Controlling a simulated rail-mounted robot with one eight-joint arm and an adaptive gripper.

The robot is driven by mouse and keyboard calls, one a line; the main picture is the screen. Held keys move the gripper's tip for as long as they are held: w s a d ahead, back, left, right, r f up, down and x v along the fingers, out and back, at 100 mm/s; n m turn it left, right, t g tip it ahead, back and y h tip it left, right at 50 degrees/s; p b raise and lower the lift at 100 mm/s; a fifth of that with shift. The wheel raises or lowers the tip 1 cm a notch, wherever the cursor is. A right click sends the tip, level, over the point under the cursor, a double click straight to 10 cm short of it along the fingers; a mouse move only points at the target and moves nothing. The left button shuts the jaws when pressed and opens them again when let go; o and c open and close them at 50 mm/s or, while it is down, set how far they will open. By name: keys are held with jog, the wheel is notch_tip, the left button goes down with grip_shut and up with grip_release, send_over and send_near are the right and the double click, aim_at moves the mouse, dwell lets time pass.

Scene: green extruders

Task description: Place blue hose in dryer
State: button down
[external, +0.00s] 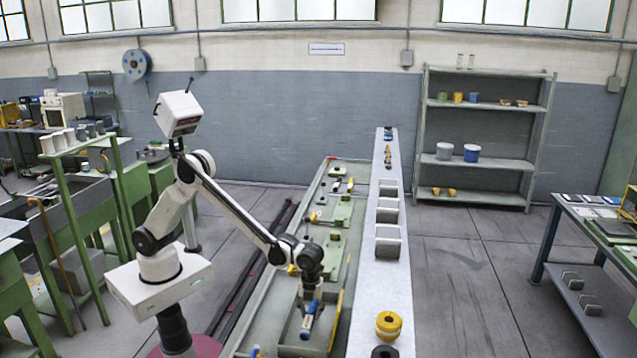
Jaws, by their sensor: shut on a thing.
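My gripper (308,298) points down over the near part of the long green bench. It is small and dark in this view. It is shut on a blue piece with a pale lower end, which I take to be the blue hose (312,307). The hose is tilted, its lower end toward the bottom of the picture, above or in a shallow grey-green tray (288,349); I cannot tell whether it touches the tray. My fingers partly hide its upper end. I cannot tell for sure which thing is the dryer.
A narrow white rail table (400,290) runs along the bench's right side. It bears several open grey boxes (388,248), a yellow ring stack (388,324) and a dark ring (385,352). Green blocks (341,213) stand farther back on the bench.

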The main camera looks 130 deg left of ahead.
jog(key=shift+f, duration=2.15)
jog(key=shift+f, duration=0.1)
jog(key=shift+f, duration=0.15)
jog(key=c, duration=1.3)
grip_release()
jog(key=shift+r, duration=0.2)
